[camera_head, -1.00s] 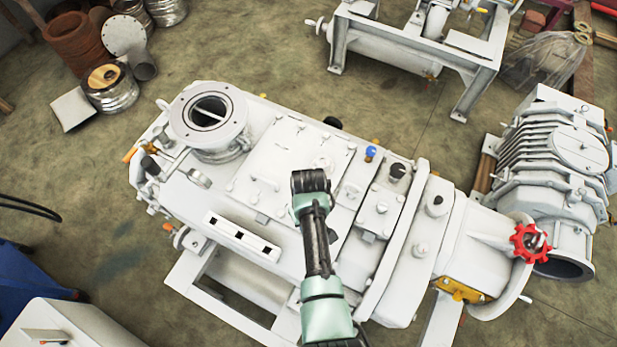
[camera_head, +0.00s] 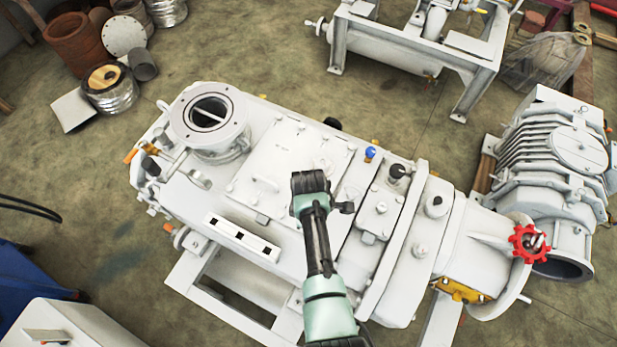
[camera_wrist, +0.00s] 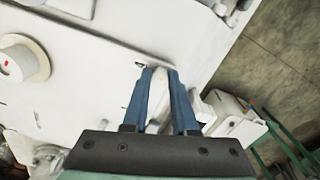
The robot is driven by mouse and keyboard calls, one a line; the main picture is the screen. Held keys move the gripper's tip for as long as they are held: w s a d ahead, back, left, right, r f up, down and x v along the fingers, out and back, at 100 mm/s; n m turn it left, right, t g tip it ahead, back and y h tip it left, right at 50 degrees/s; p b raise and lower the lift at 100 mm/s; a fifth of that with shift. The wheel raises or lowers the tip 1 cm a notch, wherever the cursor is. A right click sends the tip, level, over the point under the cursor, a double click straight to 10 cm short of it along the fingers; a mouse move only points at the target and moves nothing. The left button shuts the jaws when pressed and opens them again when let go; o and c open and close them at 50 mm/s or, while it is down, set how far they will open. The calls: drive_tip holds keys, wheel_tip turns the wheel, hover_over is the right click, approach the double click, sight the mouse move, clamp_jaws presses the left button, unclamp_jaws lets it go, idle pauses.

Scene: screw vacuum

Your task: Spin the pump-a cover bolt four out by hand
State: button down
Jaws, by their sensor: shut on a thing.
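The white pump (camera_head: 300,240) fills the middle of the head view. Its flat rectangular cover (camera_head: 285,150) lies on top, with small white bolts around its edge. My gripper (camera_head: 345,207) is low over the cover's right side, partly hidden by my wrist. In the wrist view my gripper (camera_wrist: 156,70) has two blue fingers with tips a little apart, close to the white surface. The fingers are shut on a small pale thing between them, apparently the cover bolt (camera_wrist: 158,80). Its head and thread cannot be made out, nor whether it has risen.
A round open flange (camera_head: 207,115) stands on the pump's left end. A blue-capped fitting (camera_head: 370,153) and a black knob (camera_head: 397,171) stand right of the cover. A red handwheel (camera_head: 529,243) is at the far right.

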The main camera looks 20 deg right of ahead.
drive_tip(key=shift+s+a+f+n, duration=0.1)
drive_tip(key=shift+s+f+n, duration=0.05)
drive_tip(key=shift+n, duration=0.4)
drive_tip(key=shift+s+f+n, duration=0.1)
drive_tip(key=shift+n, duration=0.45)
drive_tip(key=c, duration=0.7)
unclamp_jaws()
drive_tip(key=shift+w+r, duration=0.1)
drive_tip(key=shift+r, duration=0.05)
drive_tip(key=shift+w, duration=0.2)
wheel_tip(320, 180, up, 13)
drive_tip(key=shift+f+b, duration=0.1)
drive_tip(key=shift+b, duration=0.35)
